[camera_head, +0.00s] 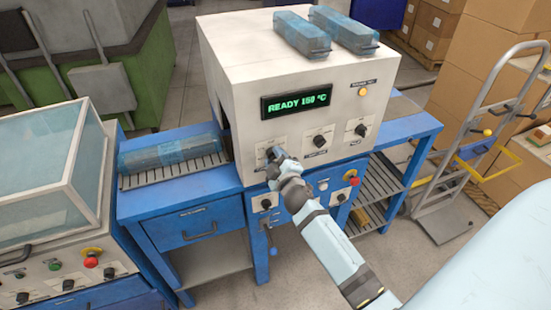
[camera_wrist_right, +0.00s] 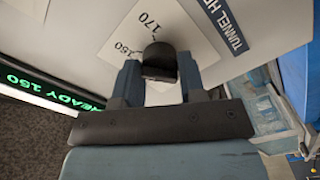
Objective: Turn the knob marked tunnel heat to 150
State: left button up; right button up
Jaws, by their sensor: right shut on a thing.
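The tunnel heat knob (camera_wrist_right: 158,56) is black and sits on a white dial plate (camera_wrist_right: 187,38) in the right wrist view. A label beginning "TUNNEL HE" (camera_wrist_right: 226,24) is next to the plate. My right gripper (camera_wrist_right: 160,74) is shut on the knob, one finger on each side. In the head view my right gripper (camera_head: 275,156) covers the knob at the machine's left front. Which mark the knob points to I cannot tell. My left gripper is out of view.
The white machine (camera_head: 235,55) has a green display (camera_head: 297,101) reading READY 150 °C. Two other knobs (camera_head: 319,141) (camera_head: 360,130) are to the right of my gripper. A wrapped bundle (camera_head: 168,149) lies on the left rollers. A hand truck (camera_head: 490,125) stands at right.

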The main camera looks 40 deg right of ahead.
jog(key=shift+r, duration=0.2)
jog(key=o, duration=0.9)
jog(key=shift+w, duration=0.1)
jog(key=shift+f, duration=0.15)
jog(key=b+v, duration=0.2)
jog(key=v, duration=1.1)
jog(key=shift+s, duration=0.4)
jog(key=shift+f, duration=0.1)
